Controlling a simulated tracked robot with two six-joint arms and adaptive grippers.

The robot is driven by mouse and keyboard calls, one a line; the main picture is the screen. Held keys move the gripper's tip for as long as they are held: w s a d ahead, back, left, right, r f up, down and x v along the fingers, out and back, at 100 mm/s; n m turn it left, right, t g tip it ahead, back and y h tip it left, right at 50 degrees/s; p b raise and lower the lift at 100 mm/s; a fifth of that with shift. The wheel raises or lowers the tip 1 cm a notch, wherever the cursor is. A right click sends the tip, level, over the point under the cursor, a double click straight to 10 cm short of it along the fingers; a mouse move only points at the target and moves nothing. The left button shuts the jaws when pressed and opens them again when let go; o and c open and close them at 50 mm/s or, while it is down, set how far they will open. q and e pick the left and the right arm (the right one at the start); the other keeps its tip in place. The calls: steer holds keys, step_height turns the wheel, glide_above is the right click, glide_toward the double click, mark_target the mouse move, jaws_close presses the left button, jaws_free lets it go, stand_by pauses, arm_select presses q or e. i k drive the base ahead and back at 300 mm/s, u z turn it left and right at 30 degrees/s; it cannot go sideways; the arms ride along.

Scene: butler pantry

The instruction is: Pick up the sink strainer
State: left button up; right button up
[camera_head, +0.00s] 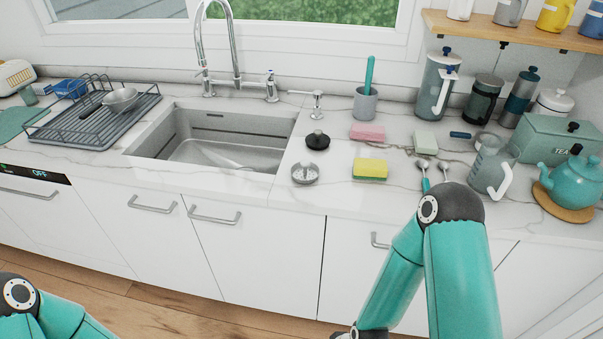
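The sink strainer (305,174) is a small round grey-metal piece with a perforated face. It lies on the white marble counter (255,186) just right of the sink, near the counter's front edge. Nothing covers it. A black round stopper with a knob (318,140) sits right behind it.
A yellow-green sponge (370,169) lies right of the strainer, with a pink sponge (367,132) behind. The sink (225,136) opens to the left, beside a dish rack (95,118). Measuring spoons (425,175), a glass jug (488,165) and a teal teapot (571,179) stand further right.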

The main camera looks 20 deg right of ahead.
mark_target(304, 171)
steer(key=z, duration=0.95)
steer(key=i, duration=0.15)
steer(key=u, duration=2.9)
steer(key=k, duration=1.95)
steer(key=z, duration=0.7)
steer(key=i, duration=1)
steer(key=z, duration=0.05)
